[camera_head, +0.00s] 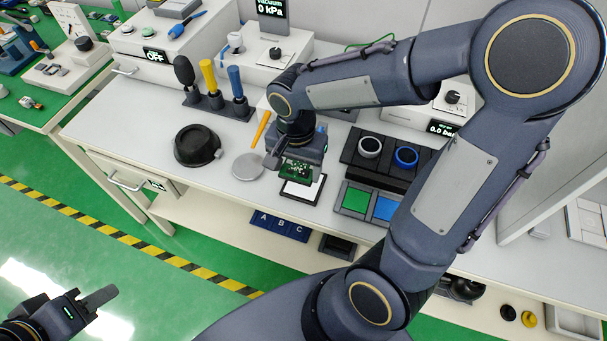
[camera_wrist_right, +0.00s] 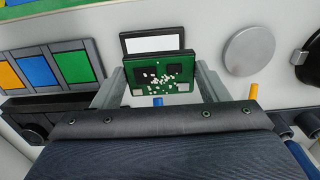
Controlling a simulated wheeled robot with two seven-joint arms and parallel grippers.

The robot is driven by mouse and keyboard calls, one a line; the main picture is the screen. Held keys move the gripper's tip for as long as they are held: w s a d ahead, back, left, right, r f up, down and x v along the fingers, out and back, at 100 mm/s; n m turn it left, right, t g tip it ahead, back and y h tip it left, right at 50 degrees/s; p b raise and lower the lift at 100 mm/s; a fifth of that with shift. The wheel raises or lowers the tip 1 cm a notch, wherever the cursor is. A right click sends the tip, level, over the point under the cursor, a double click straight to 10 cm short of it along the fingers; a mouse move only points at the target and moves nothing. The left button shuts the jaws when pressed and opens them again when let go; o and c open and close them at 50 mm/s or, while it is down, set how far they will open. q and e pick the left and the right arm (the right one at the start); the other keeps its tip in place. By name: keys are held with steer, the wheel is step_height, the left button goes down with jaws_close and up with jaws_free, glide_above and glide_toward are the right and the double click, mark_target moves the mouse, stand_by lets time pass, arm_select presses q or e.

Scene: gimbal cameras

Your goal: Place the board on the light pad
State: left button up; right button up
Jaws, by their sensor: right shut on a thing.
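The board (camera_head: 296,170) is a small green circuit board with pale and dark parts. My right gripper (camera_head: 291,166) is shut on it. In the right wrist view the board (camera_wrist_right: 158,75) sits between the two fingers of the gripper (camera_wrist_right: 157,82). The light pad (camera_head: 304,190), a white panel in a black frame, lies on the table just in front of the board in the head view. The wrist view shows the light pad (camera_wrist_right: 152,43) partly hidden behind the board's edge. I cannot tell the gap between them. My left gripper (camera_head: 98,299) is over the floor, away from the table.
A grey disc (camera_head: 248,166) and a black round dish (camera_head: 197,146) lie left of the pad. A tray with green (camera_head: 355,199) and blue tiles is at its right, below a black holder with rings (camera_head: 370,147). Handled tools (camera_head: 208,78) stand behind.

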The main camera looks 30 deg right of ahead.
mark_target(303, 177)
steer(key=shift+d+f, duration=0.5)
steer(key=shift+f, duration=0.1)
steer(key=shift+d+f, duration=0.15)
steer(key=shift+f, duration=0.75)
steer(key=shift+d+f, duration=0.1)
steer(key=shift+f, duration=0.8)
steer(key=shift+b, duration=0.3)
steer(key=shift+f, duration=0.2)
steer(key=o, duration=1)
steer(key=shift+c, duration=0.2)
steer(key=shift+r, duration=0.1)
